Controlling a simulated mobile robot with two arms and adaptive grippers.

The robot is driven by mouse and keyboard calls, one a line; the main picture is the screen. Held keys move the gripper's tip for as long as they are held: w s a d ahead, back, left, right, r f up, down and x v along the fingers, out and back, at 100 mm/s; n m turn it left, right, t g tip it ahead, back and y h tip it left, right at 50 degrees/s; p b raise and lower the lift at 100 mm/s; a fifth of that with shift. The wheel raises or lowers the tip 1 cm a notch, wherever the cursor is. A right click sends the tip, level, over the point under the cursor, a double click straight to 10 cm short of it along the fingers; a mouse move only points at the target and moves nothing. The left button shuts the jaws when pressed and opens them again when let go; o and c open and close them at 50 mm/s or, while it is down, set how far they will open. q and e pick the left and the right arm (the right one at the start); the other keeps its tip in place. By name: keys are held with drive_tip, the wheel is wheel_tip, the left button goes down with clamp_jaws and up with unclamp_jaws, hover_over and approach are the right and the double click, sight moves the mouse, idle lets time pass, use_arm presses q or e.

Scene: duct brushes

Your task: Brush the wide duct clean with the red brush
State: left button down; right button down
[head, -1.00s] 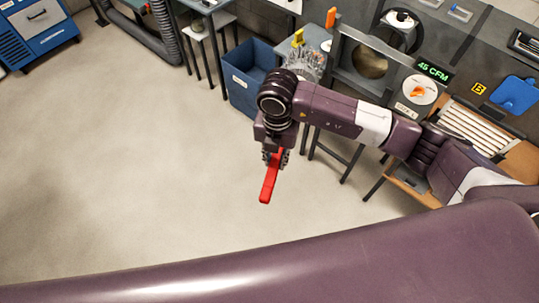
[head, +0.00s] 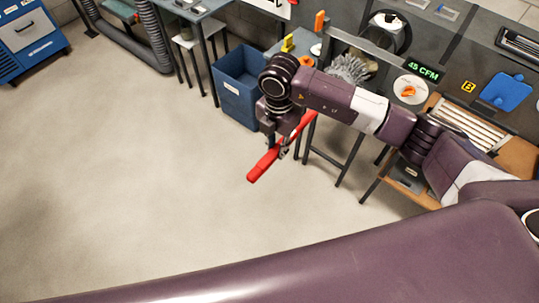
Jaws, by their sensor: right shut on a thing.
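My right gripper (head: 278,148) is shut on the red brush (head: 265,165). The handle sticks out to the lower left, and the shaft runs up right behind my arm. The brush's grey bristle head (head: 348,68) shows above my arm, in front of a round duct opening (head: 372,66) in the grey panel. It covers much of that opening; I cannot tell whether the bristles are inside it. A second round opening (head: 385,38) with a dark rim lies above right. I cannot tell from the picture which is the wide duct. My left gripper is not in view.
A blue bin (head: 238,95) stands on the floor left of my right gripper. A yellow item (head: 287,43) and an orange item (head: 319,20) stand behind. A green "45 CFM" display (head: 422,60) is on the panel. The floor at left is clear.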

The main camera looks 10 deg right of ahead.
drive_tip(key=w+d+b, duration=0.1)
drive_tip(key=w+d, duration=0.1)
drive_tip(key=d, duration=0.1)
drive_tip(key=w+d+b, duration=0.1)
drive_tip(key=w+d, duration=0.1)
drive_tip(key=w+d+b, duration=0.2)
drive_tip(key=d, duration=0.1)
drive_tip(key=shift+w+d+f, duration=0.1)
drive_tip(key=shift+w+d, duration=0.25)
drive_tip(key=shift+w, duration=0.05)
drive_tip(key=shift+w+d, duration=0.4)
drive_tip(key=shift+d, duration=0.15)
drive_tip(key=shift+d, duration=0.1)
